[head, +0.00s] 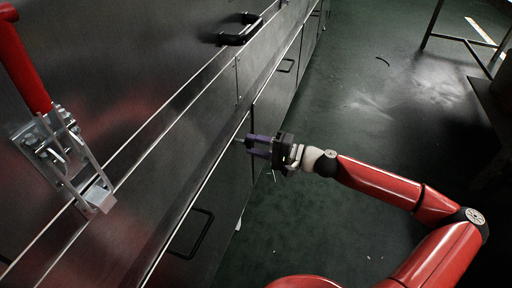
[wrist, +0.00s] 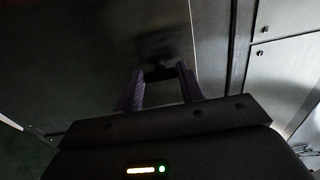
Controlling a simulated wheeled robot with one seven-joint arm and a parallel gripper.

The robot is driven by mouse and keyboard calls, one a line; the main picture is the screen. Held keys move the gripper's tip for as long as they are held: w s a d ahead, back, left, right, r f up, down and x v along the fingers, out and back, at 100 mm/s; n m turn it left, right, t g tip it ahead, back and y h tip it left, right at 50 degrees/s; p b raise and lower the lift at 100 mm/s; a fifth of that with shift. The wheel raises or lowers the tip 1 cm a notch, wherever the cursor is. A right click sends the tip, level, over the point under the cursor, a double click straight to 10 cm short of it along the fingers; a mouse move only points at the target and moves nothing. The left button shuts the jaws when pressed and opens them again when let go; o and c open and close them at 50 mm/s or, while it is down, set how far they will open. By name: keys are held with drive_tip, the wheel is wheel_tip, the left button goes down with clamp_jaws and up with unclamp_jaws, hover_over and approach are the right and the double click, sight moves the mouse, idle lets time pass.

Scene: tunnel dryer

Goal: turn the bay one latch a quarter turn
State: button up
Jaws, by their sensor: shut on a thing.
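My gripper (head: 250,146) reaches from the right to the metal dryer front in the head view. Its purple fingers are shut on a small latch (head: 240,140) at the edge of a lower panel. In the wrist view the two fingers (wrist: 160,82) close around the dark latch (wrist: 155,69) against the metal panel. The latch is dark and partly hidden between the fingertips, so I cannot tell its exact angle.
A red-handled toggle clamp (head: 60,155) stands out at the left. A table frame (head: 470,40) stands at the upper right. The dark green floor (head: 370,110) between is mostly open.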

drive_tip(key=shift+n, duration=0.3)
idle(0.4)
drive_tip(key=o, duration=1)
drive_tip(key=v, duration=0.7)
drive_tip(key=shift+s+d, duration=0.15)
drive_tip(key=shift+d, duration=0.2)
drive_tip(key=shift+a, duration=0.1)
